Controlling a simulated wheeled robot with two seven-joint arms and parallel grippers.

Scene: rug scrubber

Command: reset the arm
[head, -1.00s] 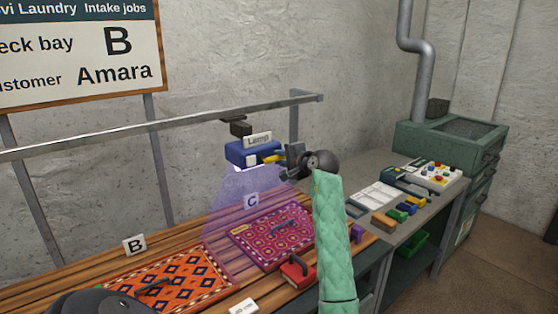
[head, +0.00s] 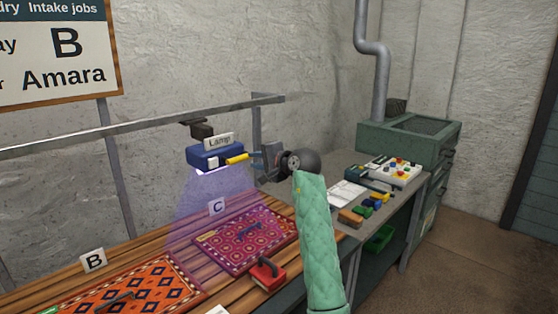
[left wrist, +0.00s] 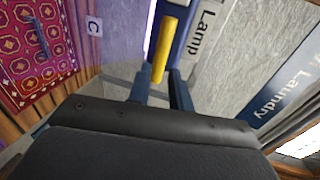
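My left arm, in a green quilted sleeve, rises from the bottom of the head view. Its gripper (head: 260,160) is open and empty, just right of the blue lamp's (head: 212,158) yellow handle (head: 237,158). In the left wrist view the two dark fingers (left wrist: 160,76) stand apart, with the end of the yellow handle (left wrist: 162,45) between or just beyond their tips. I cannot tell the exact gap. The lamp hangs from a rail and casts violet light on the bench. My right gripper is not in view.
A purple-pink rug (head: 245,240) lies by sign C (head: 218,206); an orange rug (head: 140,292) lies by sign B (head: 93,260). A red block-like tool (head: 266,274) sits between my arm and the rugs. A grey side table (head: 335,213) with several small items stands right.

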